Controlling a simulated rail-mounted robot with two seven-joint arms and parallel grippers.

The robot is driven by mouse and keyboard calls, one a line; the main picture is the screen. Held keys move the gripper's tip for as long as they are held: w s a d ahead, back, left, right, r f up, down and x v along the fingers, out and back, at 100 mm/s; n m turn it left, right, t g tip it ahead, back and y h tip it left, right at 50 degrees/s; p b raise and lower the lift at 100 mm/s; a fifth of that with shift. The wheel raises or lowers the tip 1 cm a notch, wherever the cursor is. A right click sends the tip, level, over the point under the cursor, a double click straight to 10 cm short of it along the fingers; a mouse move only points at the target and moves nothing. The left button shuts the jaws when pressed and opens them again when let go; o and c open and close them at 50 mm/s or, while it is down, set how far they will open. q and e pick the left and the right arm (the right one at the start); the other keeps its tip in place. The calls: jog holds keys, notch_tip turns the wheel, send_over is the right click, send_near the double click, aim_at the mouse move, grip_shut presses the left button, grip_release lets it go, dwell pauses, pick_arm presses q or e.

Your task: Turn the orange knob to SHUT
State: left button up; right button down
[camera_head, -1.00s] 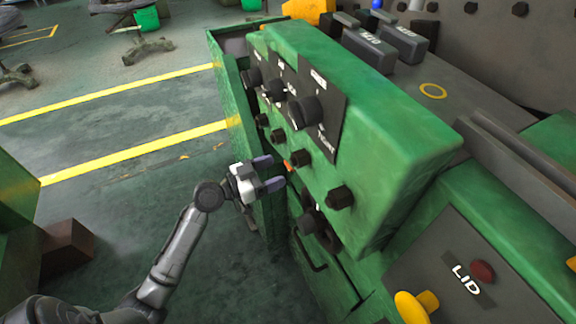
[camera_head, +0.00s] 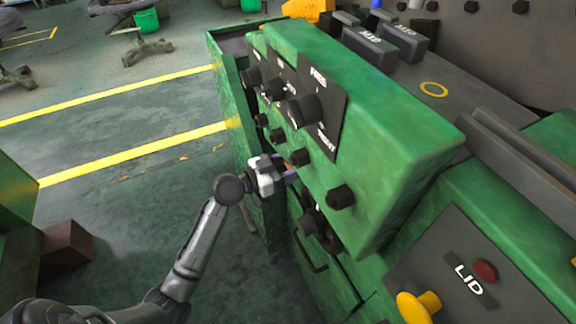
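A small patch of the orange knob (camera_head: 287,166) shows on the front of the green machine (camera_head: 375,130), low on the panel; most of it is hidden by my gripper. My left gripper (camera_head: 286,170) is at the knob, its dark fingers reaching toward the panel on either side of the orange patch. Whether the fingers touch or grip it cannot be made out. No SHUT label is readable near the knob. My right gripper is not in view.
A yellow knob (camera_head: 418,305) and a red button (camera_head: 485,270) sit at the lower right. Open floor lies left.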

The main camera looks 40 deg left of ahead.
pick_arm(q)
jog(key=c, duration=0.6)
